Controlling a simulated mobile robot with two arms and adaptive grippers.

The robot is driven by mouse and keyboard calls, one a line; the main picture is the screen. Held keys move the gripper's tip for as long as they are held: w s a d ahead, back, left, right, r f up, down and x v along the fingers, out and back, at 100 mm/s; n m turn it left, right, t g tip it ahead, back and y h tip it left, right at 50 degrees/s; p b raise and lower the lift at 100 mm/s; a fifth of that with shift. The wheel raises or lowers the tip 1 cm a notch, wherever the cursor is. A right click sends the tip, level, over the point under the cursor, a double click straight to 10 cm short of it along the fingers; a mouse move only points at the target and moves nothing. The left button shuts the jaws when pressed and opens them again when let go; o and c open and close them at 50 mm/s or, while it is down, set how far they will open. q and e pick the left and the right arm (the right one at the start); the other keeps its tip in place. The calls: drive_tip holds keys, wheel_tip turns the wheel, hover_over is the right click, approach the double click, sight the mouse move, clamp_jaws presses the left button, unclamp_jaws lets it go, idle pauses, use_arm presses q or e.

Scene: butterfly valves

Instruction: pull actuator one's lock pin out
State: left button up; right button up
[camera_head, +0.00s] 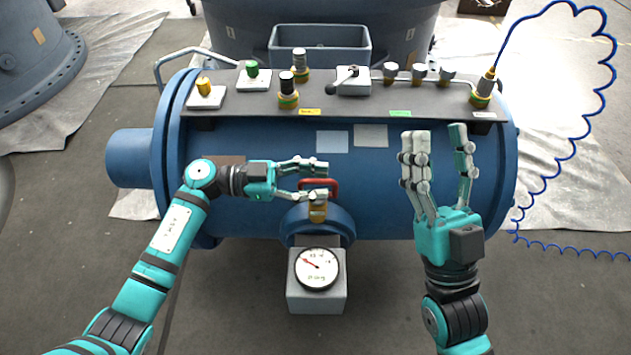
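The blue horizontal actuator body (250,210) fills the middle of the view. A red loop handle (334,184) stands on its front, just above a brass fitting (317,213) on a round blue boss; it looks like the lock pin, though no label is readable. My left gripper (324,180) reaches in from the left with its fingers apart, one above the red handle and one at its lower edge. I cannot tell whether they touch it. The lower finger partly hides the handle and fitting. My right gripper (437,138) is open and empty over the body's right part.
A dark panel on top carries a yellow knob (204,86), a green knob (252,69), black knobs and a lever (343,80). A blue coiled hose (572,150) runs down the right. A dial gauge (317,269) sits below the boss. A blue bin (320,45) stands behind.

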use_arm(q)
drive_tip(key=shift+d, duration=0.1)
clamp_jaws()
idle(0.5)
